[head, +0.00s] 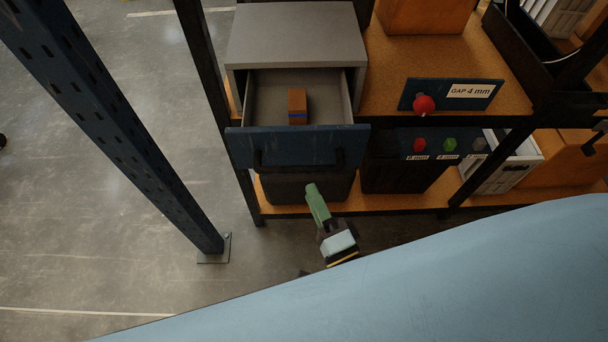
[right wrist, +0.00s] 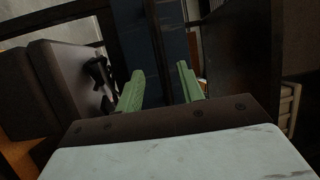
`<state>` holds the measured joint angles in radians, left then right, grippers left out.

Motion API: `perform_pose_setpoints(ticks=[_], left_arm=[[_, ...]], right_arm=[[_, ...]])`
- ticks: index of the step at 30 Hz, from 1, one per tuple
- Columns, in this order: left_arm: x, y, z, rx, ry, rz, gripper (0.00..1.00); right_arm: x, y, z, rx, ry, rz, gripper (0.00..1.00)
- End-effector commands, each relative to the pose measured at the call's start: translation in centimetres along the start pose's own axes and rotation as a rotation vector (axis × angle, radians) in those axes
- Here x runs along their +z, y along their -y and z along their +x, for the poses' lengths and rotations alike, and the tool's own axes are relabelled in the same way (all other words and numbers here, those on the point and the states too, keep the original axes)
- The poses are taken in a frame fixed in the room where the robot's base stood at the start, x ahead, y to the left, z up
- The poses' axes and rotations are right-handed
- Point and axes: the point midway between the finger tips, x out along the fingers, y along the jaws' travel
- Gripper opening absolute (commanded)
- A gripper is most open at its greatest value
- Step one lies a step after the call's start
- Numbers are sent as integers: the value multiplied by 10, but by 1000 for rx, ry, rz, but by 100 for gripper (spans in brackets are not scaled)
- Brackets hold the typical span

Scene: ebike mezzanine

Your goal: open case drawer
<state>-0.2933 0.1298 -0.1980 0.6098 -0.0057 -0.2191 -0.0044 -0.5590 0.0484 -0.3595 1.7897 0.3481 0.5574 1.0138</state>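The grey case (head: 296,42) stands on the shelf at the top middle of the head view. Its drawer (head: 262,95) is pulled out, showing the inside. The drawer has a blue front (head: 245,143) with a black handle (head: 330,163). A small brown block with a blue stripe (head: 297,100) lies in the drawer. My right gripper (head: 314,188) is just below the drawer front, near the handle's right end in the picture. In the right wrist view its green fingers (right wrist: 162,82) stand apart, with a blue panel beyond. Contact with the handle cannot be told. My left gripper is not in view.
A blue upright post (head: 130,130) stands left of the drawer, with open floor beyond it. Dark bins (head: 400,170) sit on the lower shelf. A "GAP 4 mm" panel (head: 455,95) with a red knob (head: 424,105) is to the right.

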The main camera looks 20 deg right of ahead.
Motion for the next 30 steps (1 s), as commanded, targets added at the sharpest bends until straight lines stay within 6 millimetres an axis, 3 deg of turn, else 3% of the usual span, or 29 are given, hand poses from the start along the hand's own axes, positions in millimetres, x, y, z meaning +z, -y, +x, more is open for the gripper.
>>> perform_pose_setpoints(ticks=[3, 10, 30], left_arm=[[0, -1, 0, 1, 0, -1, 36], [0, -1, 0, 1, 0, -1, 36], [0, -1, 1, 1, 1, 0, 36]], right_arm=[[0, -1, -27, 4, 2, 0, 38], [0, 0, -56, 2, 1, 1, 38], [0, -1, -60, 3, 2, -3, 38]])
